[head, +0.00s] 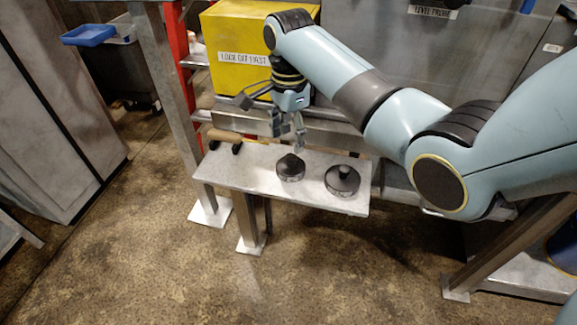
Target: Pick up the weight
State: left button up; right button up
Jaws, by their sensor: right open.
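Two dark round weights with knobs on top stand on a pale grey shelf (235,172). The smaller weight (290,170) is near the middle of the shelf, and the larger weight (342,181) is to its right, near the right end. My right gripper (289,146) points down just above and behind the smaller weight. Its fingers are spread and nothing is between them. Whether a finger touches the weight's knob I cannot tell. My left gripper is not in view.
A yellow box (232,48) labelled "LOCK OUT FIRST" stands behind the shelf. A dark object with a wooden part (224,138) lies at the shelf's left end. A red ladder (178,60) and a steel post flank the left side. The floor in front is clear.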

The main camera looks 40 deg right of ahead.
aim_at(291, 156)
notch_tip(291, 156, down, 7)
jog(key=shift+d+b, duration=0.15)
jog(key=shift+b, duration=0.45)
jog(key=shift+s, duration=0.1)
jog(key=shift+c, duration=0.2)
grip_shut()
